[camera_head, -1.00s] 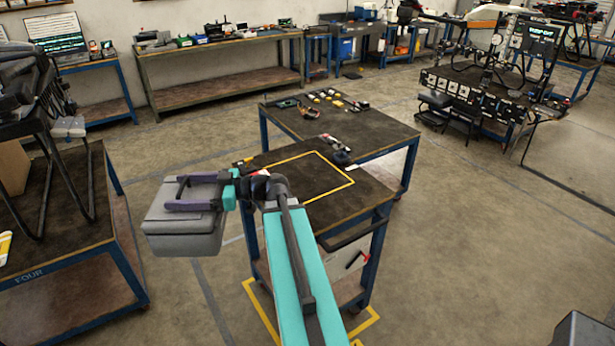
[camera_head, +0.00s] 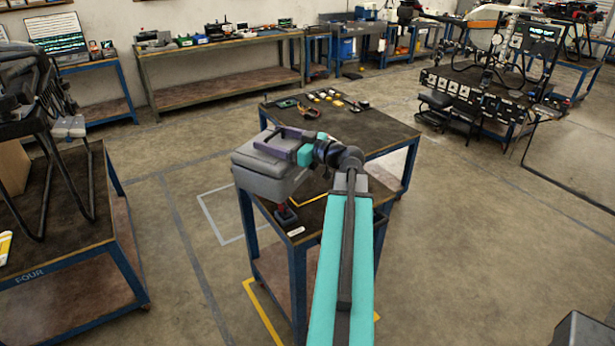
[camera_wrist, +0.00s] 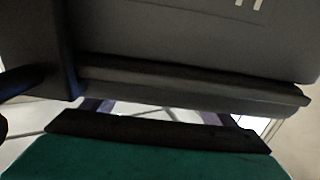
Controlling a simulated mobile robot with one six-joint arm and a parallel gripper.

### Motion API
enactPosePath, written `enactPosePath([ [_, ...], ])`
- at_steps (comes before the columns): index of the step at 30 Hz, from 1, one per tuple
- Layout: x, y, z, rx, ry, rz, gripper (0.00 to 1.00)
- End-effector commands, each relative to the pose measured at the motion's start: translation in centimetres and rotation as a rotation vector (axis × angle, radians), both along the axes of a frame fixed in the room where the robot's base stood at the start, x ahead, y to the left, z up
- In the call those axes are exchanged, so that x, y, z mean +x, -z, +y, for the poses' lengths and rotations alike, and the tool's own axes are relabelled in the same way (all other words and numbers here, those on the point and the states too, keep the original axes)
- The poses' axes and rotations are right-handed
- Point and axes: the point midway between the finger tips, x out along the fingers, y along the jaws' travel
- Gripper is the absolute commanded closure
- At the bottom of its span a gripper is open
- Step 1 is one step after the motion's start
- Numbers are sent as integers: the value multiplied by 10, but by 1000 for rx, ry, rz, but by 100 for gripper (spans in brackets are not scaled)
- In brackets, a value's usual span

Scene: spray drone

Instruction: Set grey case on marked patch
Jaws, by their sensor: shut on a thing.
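The grey case (camera_head: 266,174) hangs from my gripper (camera_head: 290,146) in the head view, over the left part of the near cart top. My gripper is shut on its handle. The case also fills the upper part of the wrist view (camera_wrist: 190,40). A piece of the yellow outline of the marked patch (camera_head: 309,198) shows on the cart top beside the case. The case and my arm hide the rest of the outline. I cannot tell how high the case is above the top.
A small black device with a red part (camera_head: 286,214) stands at the cart's near left corner. A second table (camera_head: 385,132) with small tools adjoins behind. A workbench marked FOUR (camera_head: 75,235) stands at left, with open floor between.

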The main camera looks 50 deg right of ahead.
Motion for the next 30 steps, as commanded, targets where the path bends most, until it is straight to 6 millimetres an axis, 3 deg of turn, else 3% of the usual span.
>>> enactPosePath([
  [1, -4, -6, -19, -1, 33, -3, 84],
  [6, -16, -16, -72, -1, 140, -3, 84],
  [15, -36, -33, -155, -1, 308, -2, 84],
  [21, -46, -40, -193, -1, 387, 0, 84],
  [30, -54, -47, -226, 0, 455, 0, 84],
])
